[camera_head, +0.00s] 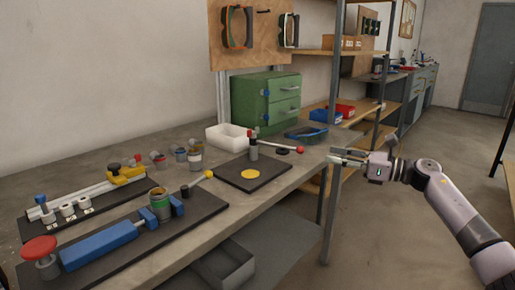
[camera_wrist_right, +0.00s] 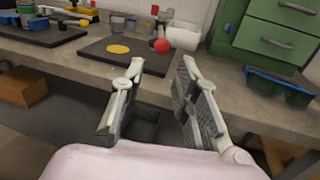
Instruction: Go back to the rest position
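My right gripper (camera_head: 345,158) is out beyond the front right edge of the bench, clear of everything on it. In the right wrist view its two fingers (camera_wrist_right: 157,100) are spread apart with nothing between them. My left gripper is in neither view. The workbench (camera_head: 115,158) holds a frame jig: a black base plate (camera_head: 205,207) with a blue clamp (camera_head: 100,244), a red knob (camera_head: 39,248) and a green can with an orange top (camera_head: 160,204). A dark square plate with a yellow disc (camera_head: 250,174) and a red-ended lever (camera_head: 300,149) lies further right.
A metal shelf rack (camera_head: 334,100) stands at the bench's right end, near my right gripper. The floor (camera_head: 410,240) to the right is open.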

